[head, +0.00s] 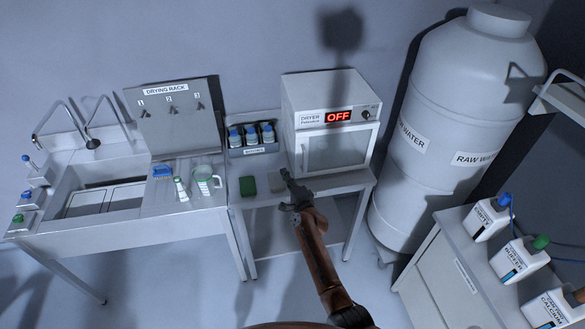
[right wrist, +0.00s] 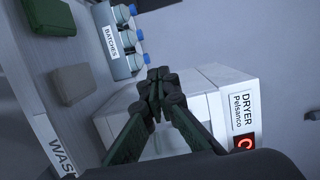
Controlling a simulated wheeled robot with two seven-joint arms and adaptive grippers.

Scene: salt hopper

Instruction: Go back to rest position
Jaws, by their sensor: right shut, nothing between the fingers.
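My right gripper (head: 291,189) is in the head view, in front of the dryer table, with its arm coming up from the bottom. Its fingers are shut and hold nothing. In the right wrist view the closed fingers (right wrist: 157,88) show against the white dryer (right wrist: 205,90). In the head view the dryer (head: 330,118) stands just beyond the gripper, with a red OFF display and its door closed. I cannot tell whether the gripper touches anything there. My left gripper is not in view.
A green block (head: 248,186) and a grey block (head: 279,184) lie on the table left of the gripper. Blue-capped bottles stand in the batches holder (head: 255,150). A sink (head: 95,198) is left, a large water tank (head: 455,120) right, a cabinet with canisters (head: 490,219) lower right.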

